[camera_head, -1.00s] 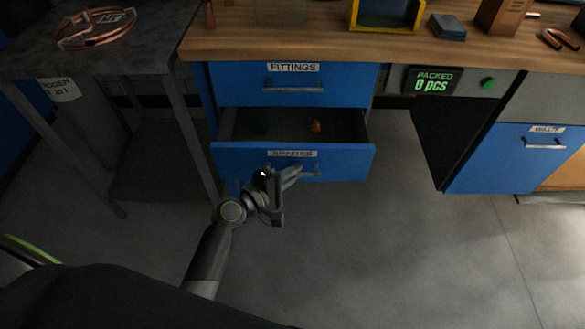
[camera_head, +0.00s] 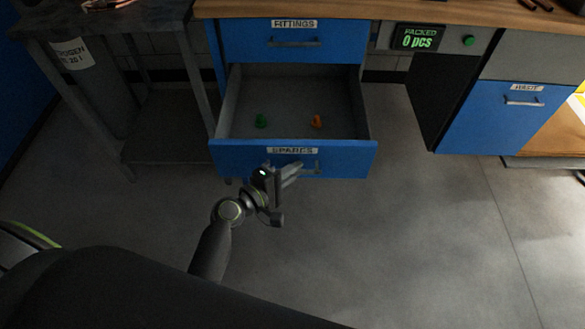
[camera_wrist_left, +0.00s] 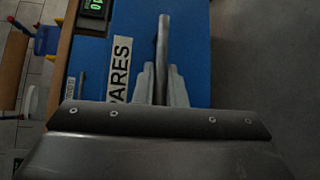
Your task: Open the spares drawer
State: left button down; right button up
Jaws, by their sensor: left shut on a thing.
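The spares drawer (camera_head: 230,158) is a blue-fronted drawer low in the workbench, pulled well out, with its grey inside showing. Its label reads SPARES. A green piece (camera_head: 261,120) and an orange piece (camera_head: 316,121) lie on its floor. My left gripper (camera_head: 290,172) is at the drawer's front, shut on the drawer's bar handle (camera_wrist_left: 163,60); in the left wrist view the fingers (camera_wrist_left: 160,85) sit on both sides of the handle. The arm partly covers the handle in the head view. My right gripper is not in view.
The closed fittings drawer (camera_head: 240,40) is above, under the wooden bench top (camera_head: 390,12). A dark metal table (camera_head: 100,20) stands at the left. A counter (camera_head: 418,37) reads 0 pcs, and a blue waste bin front (camera_head: 500,125) is at the right. The floor in front is clear.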

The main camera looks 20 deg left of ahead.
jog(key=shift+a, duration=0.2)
